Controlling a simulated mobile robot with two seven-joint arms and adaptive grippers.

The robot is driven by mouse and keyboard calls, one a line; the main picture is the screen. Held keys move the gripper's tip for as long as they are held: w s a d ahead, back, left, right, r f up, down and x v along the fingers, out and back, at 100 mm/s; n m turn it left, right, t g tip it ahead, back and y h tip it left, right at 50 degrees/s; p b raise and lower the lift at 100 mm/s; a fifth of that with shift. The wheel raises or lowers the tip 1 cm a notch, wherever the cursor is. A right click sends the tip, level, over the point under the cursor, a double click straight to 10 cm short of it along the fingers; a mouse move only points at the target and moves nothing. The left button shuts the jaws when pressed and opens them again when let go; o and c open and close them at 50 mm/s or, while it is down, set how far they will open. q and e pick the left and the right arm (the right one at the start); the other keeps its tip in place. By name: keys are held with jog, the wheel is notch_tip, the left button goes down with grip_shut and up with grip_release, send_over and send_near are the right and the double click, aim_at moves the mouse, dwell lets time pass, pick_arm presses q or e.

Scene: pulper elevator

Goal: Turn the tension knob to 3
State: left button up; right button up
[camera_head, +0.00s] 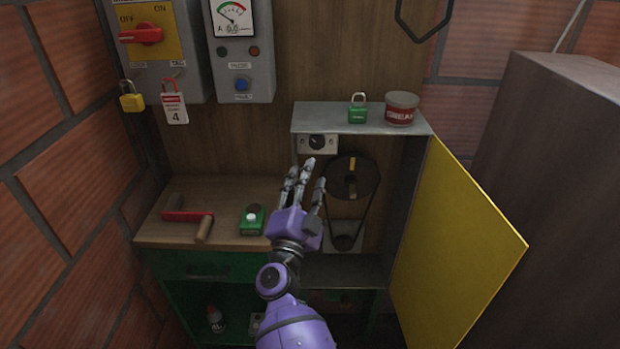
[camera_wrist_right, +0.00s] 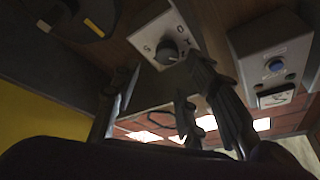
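The tension knob (camera_head: 317,142) is a small black dial on a pale plate, at the upper left inside the open cabinet under its top shelf. My right gripper (camera_head: 305,178), a purple hand with grey fingers, is just below the knob. Its fingers are extended, spread and empty. In the wrist view one finger (camera_wrist_right: 212,85) overlaps the plate's edge; I cannot tell if it touches. My left gripper is not in view.
The yellow door (camera_head: 458,240) stands open at right. A belt pulley (camera_head: 352,178) is below the knob. A green padlock (camera_head: 357,114) and red tin (camera_head: 401,110) stand on the cabinet top.

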dwell(0.4)
jog(key=v, duration=0.7)
jog(key=shift+s, duration=0.2)
jog(key=shift+f, duration=0.1)
